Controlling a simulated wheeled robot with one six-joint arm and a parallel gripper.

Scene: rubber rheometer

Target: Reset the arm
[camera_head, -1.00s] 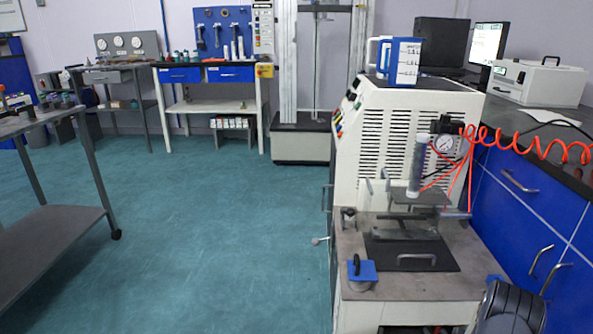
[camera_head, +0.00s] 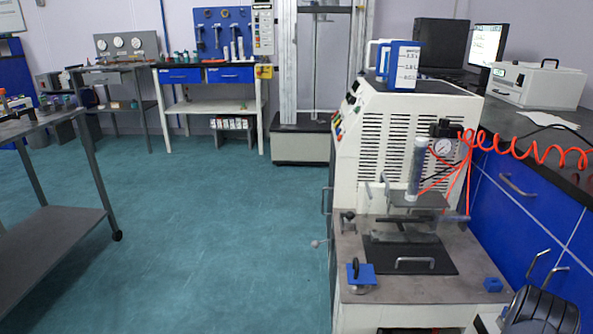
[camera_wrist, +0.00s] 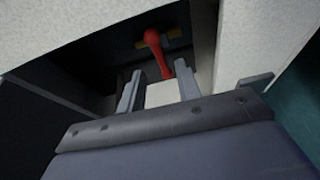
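In the wrist view my gripper (camera_wrist: 159,68) has its two grey fingers spread apart, with nothing visibly held between them. A red lever (camera_wrist: 154,45) on a yellowish mount shows in a dark recess beyond the fingertips. The lever's lower end lines up with the gap between the fingers; whether anything touches it I cannot tell. In the head view a dark rounded part of my arm shows at the lower right corner, and the gripper itself is out of sight there.
The white rheometer (camera_head: 385,135) stands right of centre. Blue cabinets (camera_head: 525,215) line the right. A grey cart (camera_head: 60,235) stands left; the floor between is clear.

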